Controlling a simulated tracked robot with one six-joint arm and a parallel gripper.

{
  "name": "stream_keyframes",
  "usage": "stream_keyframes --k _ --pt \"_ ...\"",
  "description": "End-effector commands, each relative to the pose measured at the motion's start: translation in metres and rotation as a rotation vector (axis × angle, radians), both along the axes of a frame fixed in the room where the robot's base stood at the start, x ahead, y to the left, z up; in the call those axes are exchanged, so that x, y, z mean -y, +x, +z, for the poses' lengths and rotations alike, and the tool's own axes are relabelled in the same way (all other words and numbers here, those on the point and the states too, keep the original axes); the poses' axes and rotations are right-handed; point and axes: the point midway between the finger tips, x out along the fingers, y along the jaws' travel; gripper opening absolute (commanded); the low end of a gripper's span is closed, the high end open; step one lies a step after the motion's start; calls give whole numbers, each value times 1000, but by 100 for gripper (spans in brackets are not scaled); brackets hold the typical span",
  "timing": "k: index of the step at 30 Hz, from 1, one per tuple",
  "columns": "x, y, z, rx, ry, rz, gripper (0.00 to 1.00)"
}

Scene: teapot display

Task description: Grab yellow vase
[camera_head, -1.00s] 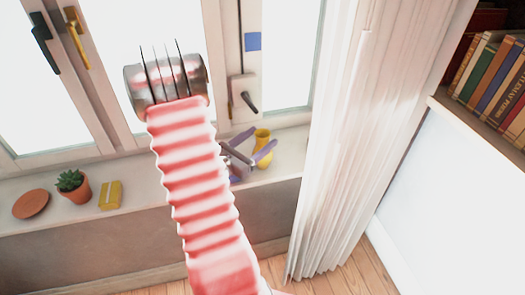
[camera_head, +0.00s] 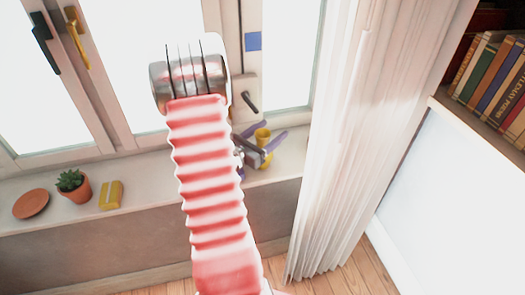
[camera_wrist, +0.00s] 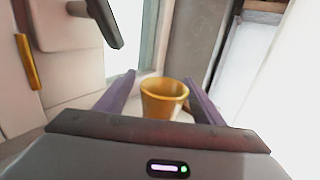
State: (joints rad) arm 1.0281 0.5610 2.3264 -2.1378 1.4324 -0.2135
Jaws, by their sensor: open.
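The yellow vase (camera_head: 263,138) stands on the windowsill in the head view, partly hidden by my gripper (camera_head: 262,146). It also shows in the wrist view (camera_wrist: 163,101), upright, its open rim facing up and its lower part hidden behind the gripper body. My gripper's two purple fingers are spread, one on each side of the vase in the wrist view (camera_wrist: 160,98). The gripper is open. I cannot tell whether either finger touches the vase.
On the windowsill (camera_head: 145,180) at left are a potted succulent (camera_head: 74,186), a terracotta disc (camera_head: 30,204) and a yellow block (camera_head: 110,195). A white curtain (camera_head: 335,150) hangs right of the vase. A dark window handle (camera_head: 250,102) is above it.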

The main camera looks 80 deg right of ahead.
Motion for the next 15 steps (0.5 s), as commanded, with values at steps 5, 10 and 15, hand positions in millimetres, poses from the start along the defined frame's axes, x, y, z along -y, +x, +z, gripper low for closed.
stream_keyframes --k 5,10,15 --pt "0 0 0 0 0 0 62" --pt "0 0 0 0 0 -1 62" --pt "0 0 0 0 0 -1 58"
